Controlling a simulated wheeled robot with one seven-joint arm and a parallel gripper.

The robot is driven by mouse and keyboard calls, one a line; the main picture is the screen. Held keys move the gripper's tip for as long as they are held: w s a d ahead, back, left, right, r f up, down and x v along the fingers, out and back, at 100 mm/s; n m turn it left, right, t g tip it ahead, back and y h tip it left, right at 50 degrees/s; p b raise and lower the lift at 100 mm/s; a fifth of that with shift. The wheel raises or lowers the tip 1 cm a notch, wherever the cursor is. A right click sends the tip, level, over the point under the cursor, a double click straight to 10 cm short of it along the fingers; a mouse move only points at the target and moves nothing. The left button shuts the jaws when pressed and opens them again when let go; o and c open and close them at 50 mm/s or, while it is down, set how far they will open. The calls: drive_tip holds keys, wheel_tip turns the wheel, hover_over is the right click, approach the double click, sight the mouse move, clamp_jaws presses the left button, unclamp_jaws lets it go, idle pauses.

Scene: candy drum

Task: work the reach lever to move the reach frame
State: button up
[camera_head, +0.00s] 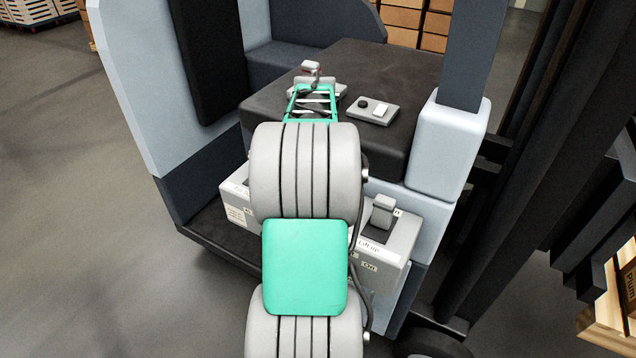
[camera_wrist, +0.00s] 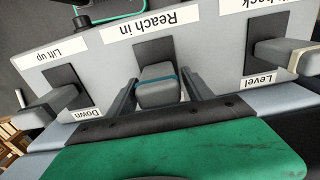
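The reach lever (camera_wrist: 158,86), a grey knob with a teal band, stands in the middle slot of the control panel (camera_wrist: 108,62), under a label reading "Reach in" (camera_wrist: 153,24), which appears upside down in the wrist view. My gripper (camera_wrist: 166,92) is open, with one finger on each side of this lever. Small gaps show between the fingers and the knob, so it does not look clamped. In the head view my arm hides the reach lever and my gripper.
Another lever (camera_wrist: 285,55), labelled "Level", is close on the right. A dark console top (camera_head: 400,75) and mast (camera_head: 500,150) stand nearby. Open floor (camera_head: 90,200) lies left.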

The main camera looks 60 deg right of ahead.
drive_tip(key=shift+o, duration=0.4)
wheel_tip(320, 180, up, 8)
drive_tip(key=shift+f+b, duration=0.1)
drive_tip(key=shift+b, duration=0.65)
